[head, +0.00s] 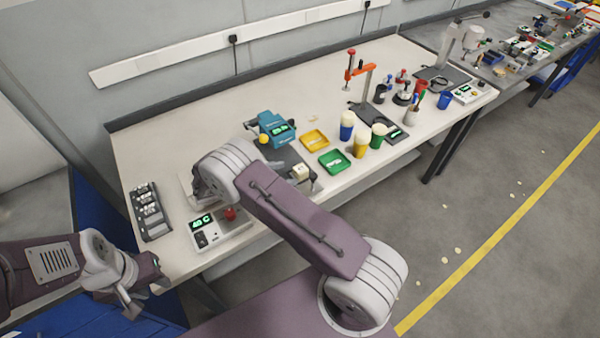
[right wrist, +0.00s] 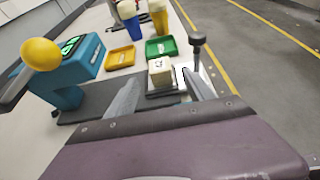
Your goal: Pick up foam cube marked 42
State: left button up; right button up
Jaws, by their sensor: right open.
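The foam cube (head: 300,172) is a small cream block at the front edge of the dark mat on the bench. It also shows in the right wrist view (right wrist: 159,64), with a dark mark on top too small to read. My right gripper (right wrist: 163,76) is open and empty; the cube appears ahead between its fingertips, with a gap before it. In the head view my right arm hides that gripper. My left gripper (head: 140,290) is open and empty, low at the left, off the bench's front edge.
A teal device (head: 270,128) with a yellow ball stands behind the mat. A yellow tray (head: 314,140) and a green tray (head: 334,161) lie right of it. A control box (head: 217,230) with a red button is at the front. Several cups stand further right.

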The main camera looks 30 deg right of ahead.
aim_at(299, 169)
jog(key=shift+x, duration=1.05)
jog(key=p+x, duration=0.1)
jog(key=x, duration=0.3)
jog(key=shift+d+p, duration=0.3)
jog(key=shift+d, duration=0.1)
jog(key=shift+d+f, duration=0.2)
grip_shut()
jog(key=shift+r, duration=0.15)
jog(key=shift+a+r, duration=0.1)
jog(key=shift+r, duration=0.2)
notch_tip(299, 169, up, 3)
jog(key=shift+r, duration=0.1)
jog(key=s+d+r+b, duration=0.1)
jog(key=s+d+r, duration=0.4)
jog(key=d, duration=0.5)
notch_tip(299, 169, up, 2)
jog(key=shift+d+r, duration=0.1)
jog(key=shift+d, duration=0.2)
